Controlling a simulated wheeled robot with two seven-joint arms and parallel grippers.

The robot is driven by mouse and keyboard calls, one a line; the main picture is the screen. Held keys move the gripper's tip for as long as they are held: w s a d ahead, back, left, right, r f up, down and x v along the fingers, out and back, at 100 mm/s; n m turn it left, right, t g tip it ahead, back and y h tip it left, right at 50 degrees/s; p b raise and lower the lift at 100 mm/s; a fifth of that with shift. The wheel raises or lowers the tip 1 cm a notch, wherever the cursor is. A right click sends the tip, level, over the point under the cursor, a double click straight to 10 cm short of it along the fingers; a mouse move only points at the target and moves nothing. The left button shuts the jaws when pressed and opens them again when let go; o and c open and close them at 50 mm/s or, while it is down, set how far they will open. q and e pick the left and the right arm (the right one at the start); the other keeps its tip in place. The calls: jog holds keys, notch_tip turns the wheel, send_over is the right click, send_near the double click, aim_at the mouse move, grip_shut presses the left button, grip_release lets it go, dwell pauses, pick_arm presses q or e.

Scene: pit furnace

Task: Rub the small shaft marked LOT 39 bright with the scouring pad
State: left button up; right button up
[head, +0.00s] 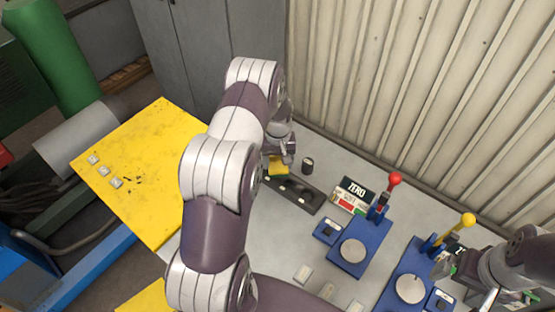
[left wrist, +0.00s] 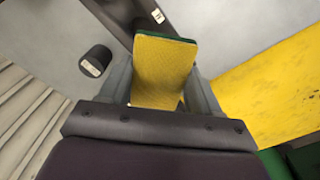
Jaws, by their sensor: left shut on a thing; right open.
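My left gripper (head: 286,152) is shut on a scouring pad (head: 278,167), yellow with a green layer. In the left wrist view the pad (left wrist: 163,70) sits between the fingers (left wrist: 160,90). A short dark cylinder with a white label (head: 307,165) stands on the grey bench beside the pad, apart from it; it also shows in the left wrist view (left wrist: 96,60). Its label is too small to read. A dark tray (head: 317,199) lies by the pad with small pieces in it, partly hidden by my arm. My right gripper (head: 446,264) is open at the right, by the yellow-knobbed device.
Two blue devices with round plates stand on the bench, one with a red-knobbed lever (head: 394,179), one with a yellow-knobbed lever (head: 467,220). A ZERO sign (head: 352,193) stands behind. Pale labelled plates (head: 303,273) lie in front. A ribbed wall (head: 420,90) closes the back.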

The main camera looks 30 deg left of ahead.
pick_arm(q)
jog(key=r, duration=0.2)
jog(key=r+p, duration=0.1)
jog(key=shift+a, duration=0.25)
jog(key=shift+d+r+p, duration=0.15)
jog(key=shift+r+p, duration=0.55)
jog(key=shift+r, duration=0.2)
jog(key=shift+r+p, duration=0.9)
jog(key=shift+r, duration=0.45)
jog(key=shift+f, duration=0.15)
